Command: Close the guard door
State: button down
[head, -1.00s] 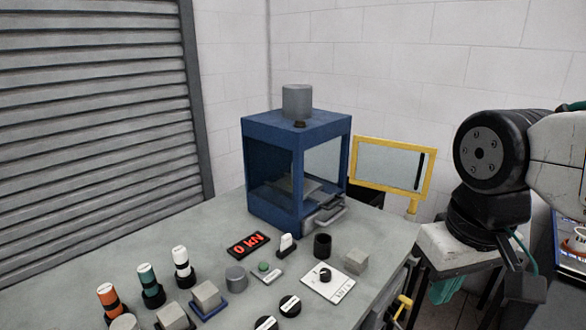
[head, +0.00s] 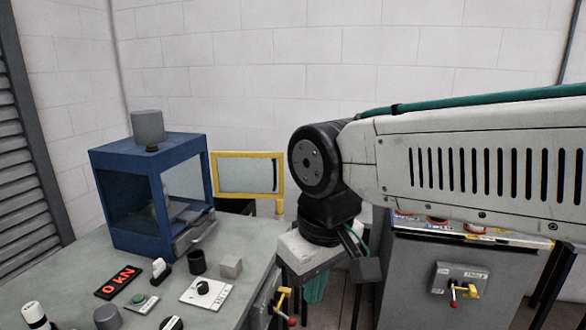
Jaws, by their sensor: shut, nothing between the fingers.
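The guard door (head: 247,157) is a yellow frame around a clear pane, with a dark upright handle near its right edge. It stands open, swung out to the right of the blue press housing (head: 150,143). The front opening of the housing is uncovered, with a grey platen visible inside. My gripper (head: 364,268) hangs below the black wrist, right of and nearer than the door, and apart from it. It is small and dark here, its fingers are hard to make out, and nothing shows in it.
The grey bench (head: 130,318) holds a red "0 kN" display (head: 118,281), a black cup (head: 197,262), a grey cube (head: 231,266) and a white dial plate (head: 205,290). A pale-topped stand (head: 297,250) is behind my wrist. A grey cabinet (head: 445,310) stands right.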

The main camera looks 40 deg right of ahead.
aim_at(219, 193)
jog(key=k, duration=0.95)
jog(key=z, duration=0.75)
jog(key=i, duration=0.75)
jog(key=z, duration=0.55)
jog(key=i, duration=0.65)
jog(key=u, duration=0.65)
jog(key=i, duration=0.9)
jog(key=u, duration=0.75)
